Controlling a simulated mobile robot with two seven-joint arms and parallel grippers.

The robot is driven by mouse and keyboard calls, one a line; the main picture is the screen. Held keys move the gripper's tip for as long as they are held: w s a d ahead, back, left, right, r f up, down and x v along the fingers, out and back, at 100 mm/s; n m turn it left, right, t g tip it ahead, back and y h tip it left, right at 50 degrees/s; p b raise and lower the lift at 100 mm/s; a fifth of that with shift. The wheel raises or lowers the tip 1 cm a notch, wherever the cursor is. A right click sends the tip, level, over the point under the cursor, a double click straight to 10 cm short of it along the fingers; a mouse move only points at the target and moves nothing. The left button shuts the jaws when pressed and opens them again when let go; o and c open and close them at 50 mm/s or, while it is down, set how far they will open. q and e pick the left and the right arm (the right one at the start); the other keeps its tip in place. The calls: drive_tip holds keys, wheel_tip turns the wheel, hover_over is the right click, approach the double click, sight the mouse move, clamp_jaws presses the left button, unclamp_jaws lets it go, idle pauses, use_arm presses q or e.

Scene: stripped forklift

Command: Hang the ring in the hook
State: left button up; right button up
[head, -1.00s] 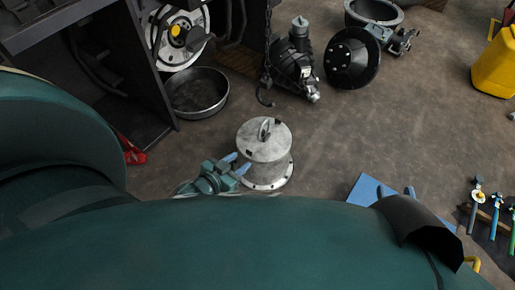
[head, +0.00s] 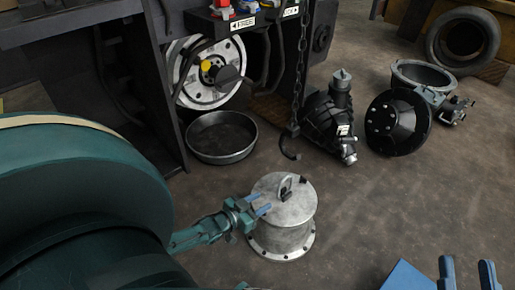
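The ring (head: 286,187) stands upright on the lid of a grey metal cylinder (head: 284,233) with a bolted flange on the floor. The hook (head: 289,148) hangs empty on a dark chain (head: 301,60), behind the cylinder and above the floor. My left gripper (head: 261,204) reaches in from the left. Its two blue fingers are apart and overlap the lid's left edge in the view, just short of the ring. I cannot tell whether they touch the lid. My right gripper (head: 468,270) shows at the bottom right edge, fingers spread and empty.
A round pan (head: 222,138) and the forklift's wheel hub (head: 208,90) are at the left back. A black motor-like part (head: 328,125), a black dome (head: 397,122) and a tyre (head: 463,42) lie behind to the right. A blue flat object (head: 406,278) is at the bottom right.

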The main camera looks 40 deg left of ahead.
use_arm(q)
drive_tip(key=b+x, duration=0.2)
drive_tip(key=x, duration=0.1)
drive_tip(key=b+x, duration=0.2)
drive_tip(key=x, duration=0.1)
drive_tip(key=shift+f, duration=0.25)
drive_tip(key=shift+b+x, duration=0.65)
drive_tip(key=shift+x, duration=0.45)
drive_tip(key=shift+r, duration=0.2)
use_arm(e)
wheel_tip(320, 180, up, 7)
drive_tip(key=n+t+y, duration=0.1)
drive_tip(key=n+y, duration=0.5)
drive_tip(key=y, duration=0.1)
drive_tip(key=shift+w+d+f+n, duration=0.15)
drive_tip(key=shift+w+d+n, duration=0.05)
drive_tip(key=shift+d+n, duration=0.2)
use_arm(q)
drive_tip(key=shift+c, duration=0.2)
clamp_jaws()
drive_tip(key=shift+r, duration=0.1)
drive_tip(key=shift+r+p, duration=0.55)
drive_tip(key=shift+p, duration=0.1)
use_arm(e)
drive_tip(key=shift+r, duration=0.6)
drive_tip(key=shift+t, duration=0.3)
